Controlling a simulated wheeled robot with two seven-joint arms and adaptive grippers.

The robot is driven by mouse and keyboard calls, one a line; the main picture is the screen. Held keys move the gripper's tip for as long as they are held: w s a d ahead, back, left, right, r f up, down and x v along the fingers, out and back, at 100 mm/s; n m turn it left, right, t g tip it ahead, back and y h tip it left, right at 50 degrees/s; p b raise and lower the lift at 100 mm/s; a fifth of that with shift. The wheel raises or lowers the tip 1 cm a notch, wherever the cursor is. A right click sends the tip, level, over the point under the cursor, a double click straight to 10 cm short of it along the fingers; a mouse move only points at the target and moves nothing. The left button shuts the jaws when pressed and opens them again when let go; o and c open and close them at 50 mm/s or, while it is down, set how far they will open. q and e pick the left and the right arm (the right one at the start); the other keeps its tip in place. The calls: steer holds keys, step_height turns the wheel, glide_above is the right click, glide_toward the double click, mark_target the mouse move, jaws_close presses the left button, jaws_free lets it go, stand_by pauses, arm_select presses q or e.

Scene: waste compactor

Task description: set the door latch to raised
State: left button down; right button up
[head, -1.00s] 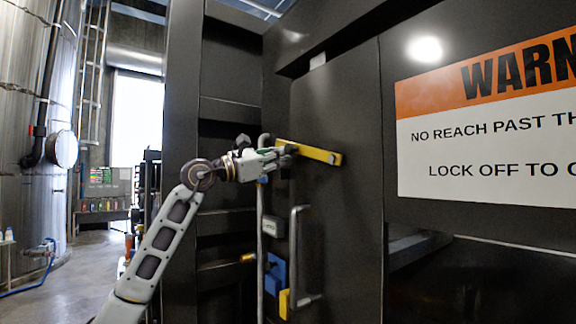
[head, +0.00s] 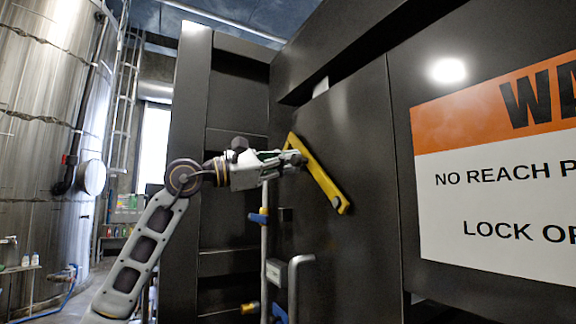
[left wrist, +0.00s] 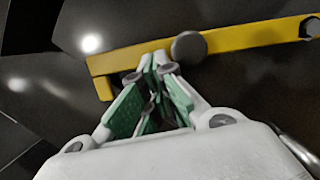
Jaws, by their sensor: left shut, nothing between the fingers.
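The door latch is a yellow bar (head: 322,178) on the dark door (head: 350,130). In the head view it slants from upper left down to a bolt at its lower right end. My left gripper (head: 299,158) is at the bar's upper left part. In the left wrist view the yellow bar (left wrist: 235,42) runs across the top, with a round dark knob (left wrist: 188,47) on it and a bolt at the right end. There my left gripper's fingertips (left wrist: 156,68) are together at the bar's lower edge, left of the knob, with nothing between them. My right gripper is not in view.
A large warning sign (head: 500,175) is on the panel to the right. A vertical rod (head: 264,240) with a blue clamp and a grey bent handle (head: 296,285) stand below the latch. A metal tank (head: 50,120) and open floor are at the left.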

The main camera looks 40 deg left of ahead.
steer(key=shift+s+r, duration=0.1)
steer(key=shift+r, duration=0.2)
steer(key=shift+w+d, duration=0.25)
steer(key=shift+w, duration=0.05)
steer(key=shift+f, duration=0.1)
